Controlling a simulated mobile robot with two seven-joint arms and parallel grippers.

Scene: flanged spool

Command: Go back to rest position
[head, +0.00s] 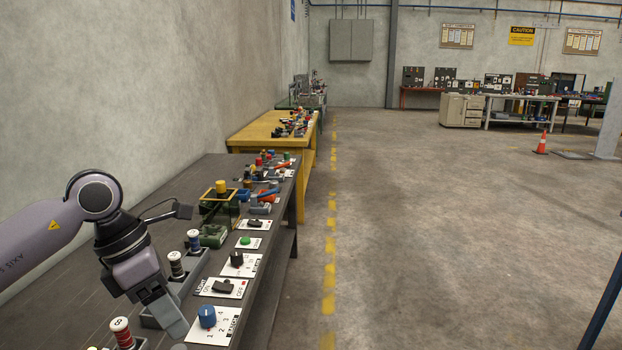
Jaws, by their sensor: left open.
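My left gripper (168,318) hangs over the near part of the dark workbench (75,288), pointing down, open, with nothing visible in it. Flanged spools stand upright near it: one with a red winding (121,332) to its lower left, one with a dark red winding (176,264) just beyond it, and one with a blue winding (194,240) farther back. The spools stand at a grey holder (197,274), partly hidden by the gripper. My right gripper is out of view.
Panels with a blue knob (207,316), black switches (223,286) and a green button (244,240) line the bench's right edge. A yellow-framed fixture (220,194) and tools lie farther back. A yellow table (262,131) stands beyond. The floor to the right is open.

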